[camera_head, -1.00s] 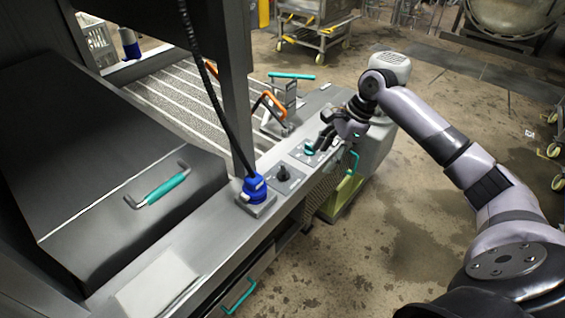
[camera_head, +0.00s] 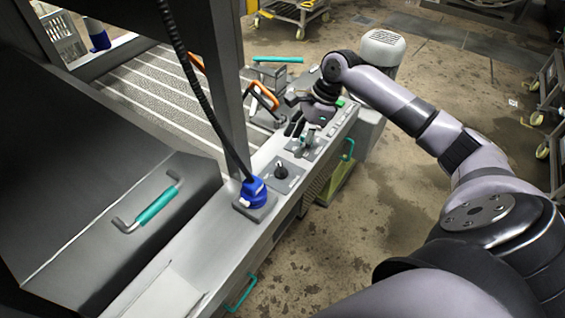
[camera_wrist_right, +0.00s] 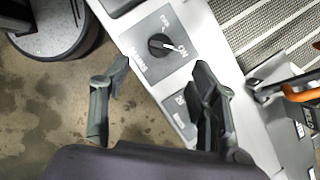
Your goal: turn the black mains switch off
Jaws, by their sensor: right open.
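The black mains switch (camera_head: 281,171) is a small rotary knob on a grey plate on the machine's front ledge. In the right wrist view the knob (camera_wrist_right: 160,45) shows a white pointer mark directed toward the printed ON; OFF is printed further up. My right gripper (camera_head: 300,130) is open and empty, above the ledge, further back along it than the black switch. In the right wrist view its two fingers (camera_wrist_right: 163,68) stand apart, with the switch showing beyond the gap. No contact with the switch shows. My left gripper is out of view.
A blue plug (camera_head: 253,190) with a black cable stands on the ledge just in front of the switch. Orange-handled levers (camera_head: 262,95) stand behind. A dark box with a teal handle (camera_head: 155,205) is at left.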

